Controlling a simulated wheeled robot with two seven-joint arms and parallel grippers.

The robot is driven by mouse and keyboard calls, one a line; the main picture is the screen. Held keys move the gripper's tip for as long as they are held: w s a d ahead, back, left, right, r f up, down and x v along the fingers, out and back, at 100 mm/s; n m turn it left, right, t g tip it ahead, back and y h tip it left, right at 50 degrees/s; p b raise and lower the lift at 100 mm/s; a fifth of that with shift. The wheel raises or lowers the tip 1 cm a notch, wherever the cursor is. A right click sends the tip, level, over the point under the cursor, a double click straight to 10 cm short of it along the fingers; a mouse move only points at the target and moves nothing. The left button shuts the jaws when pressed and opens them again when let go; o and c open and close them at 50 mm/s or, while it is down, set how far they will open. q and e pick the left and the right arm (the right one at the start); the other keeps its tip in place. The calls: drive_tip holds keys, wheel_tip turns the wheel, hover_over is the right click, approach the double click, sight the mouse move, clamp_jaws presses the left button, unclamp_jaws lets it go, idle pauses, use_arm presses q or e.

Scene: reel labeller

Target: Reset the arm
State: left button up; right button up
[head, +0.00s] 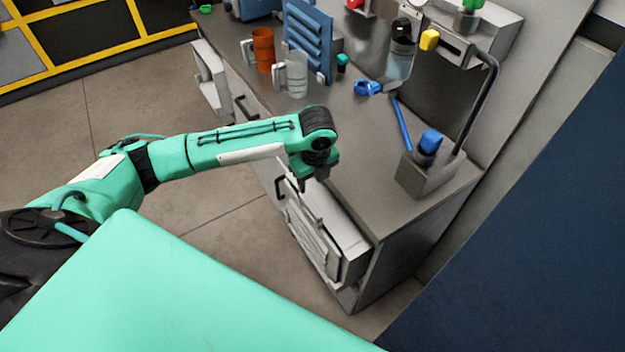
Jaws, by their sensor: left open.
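My left arm reaches in from the left across the head view, green with black joints. Its left gripper (314,181) points down beside the front edge of the grey workbench (350,150), above the white drawer unit. The gripper is open and I see nothing between its fingers. My right gripper is not in view.
On the bench stand an orange cup (263,50), a clear cup (297,75), a blue louvred panel (308,40), a dark-topped bottle (400,50) and a grey block with a blue knob (431,142). A white drawer (325,236) sits below. Floor is clear at left.

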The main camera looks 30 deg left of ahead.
use_arm(q)
drive_tip(key=s+d+f+n+t+h, duration=0.2)
drive_tip(key=s+d+f+n+h, duration=0.2)
drive_tip(key=s+d+n, duration=0.6)
drive_tip(key=s+a+n+t+y, duration=0.1)
drive_tip(key=s+a+n, duration=0.3)
drive_tip(key=s+n, duration=0.3)
drive_tip(key=s+a+n+y, duration=0.2)
drive_tip(key=s+a+n, duration=0.25)
drive_tip(key=s, duration=0.35)
wheel_tip(320, 180, down, 29)
drive_tip(key=g, duration=0.1)
drive_tip(key=s+a+f+g, duration=0.1)
drive_tip(key=s+a+f, duration=0.1)
drive_tip(key=s+f, duration=1.8)
drive_tip(key=shift+a+f+g, duration=0.3)
drive_tip(key=shift+a+f, duration=0.05)
drive_tip(key=shift+f, duration=0.5)
